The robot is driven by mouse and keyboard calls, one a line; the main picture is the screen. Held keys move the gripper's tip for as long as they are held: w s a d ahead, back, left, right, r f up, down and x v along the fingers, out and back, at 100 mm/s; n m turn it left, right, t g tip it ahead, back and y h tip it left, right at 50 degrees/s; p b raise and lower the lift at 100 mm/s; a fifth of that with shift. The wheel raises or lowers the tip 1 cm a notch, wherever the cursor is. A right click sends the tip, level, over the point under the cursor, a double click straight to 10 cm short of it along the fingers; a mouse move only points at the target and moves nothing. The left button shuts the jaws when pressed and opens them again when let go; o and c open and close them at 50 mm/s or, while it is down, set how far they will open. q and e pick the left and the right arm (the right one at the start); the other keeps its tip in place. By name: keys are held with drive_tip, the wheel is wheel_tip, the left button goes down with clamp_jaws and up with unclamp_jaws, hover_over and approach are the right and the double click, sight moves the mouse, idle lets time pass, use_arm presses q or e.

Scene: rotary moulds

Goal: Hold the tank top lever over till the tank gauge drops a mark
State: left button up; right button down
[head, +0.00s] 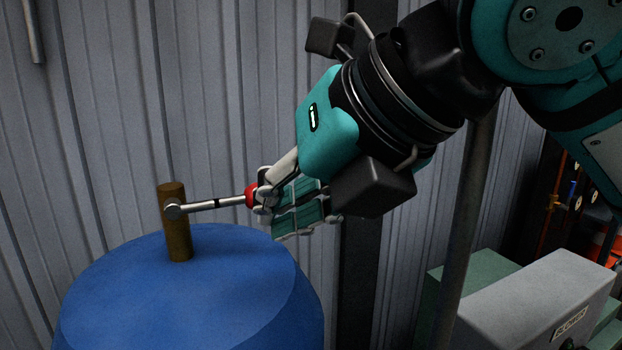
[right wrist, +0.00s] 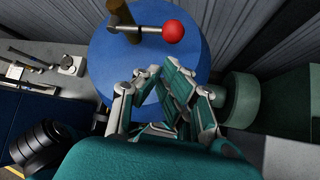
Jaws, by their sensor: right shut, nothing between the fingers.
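The tank (head: 190,300) is a blue drum with a rounded top. A brown upright post (head: 176,225) rises from it. The tank top lever (head: 215,203) is a thin metal rod sticking out sideways from the post, to the right, with a red ball (head: 251,195) at its end. My right gripper (head: 268,203) is shut and empty, its fingertips right by the red ball; I cannot tell whether they touch. In the right wrist view the ball (right wrist: 173,31) lies beyond the fingertips (right wrist: 160,74), not between them. No tank gauge shows. My left gripper is not in view.
A ribbed grey wall (head: 110,130) stands close behind the tank. In the right wrist view a bench (right wrist: 60,100) with metal parts is at left.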

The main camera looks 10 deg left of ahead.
sight(220, 203)
drive_tip(key=p+x, duration=0.1)
drive_tip(key=x, duration=0.3)
drive_tip(key=shift+w+a+f, duration=0.25)
drive_tip(key=shift+a+f, duration=0.1)
drive_tip(key=shift+f, duration=0.1)
drive_tip(key=shift+r+h, duration=0.2)
drive_tip(key=shift+h, duration=0.1)
drive_tip(key=shift+d+r+t+b, duration=0.15)
drive_tip(key=shift+t+b, duration=0.15)
drive_tip(key=shift+b, duration=0.15)
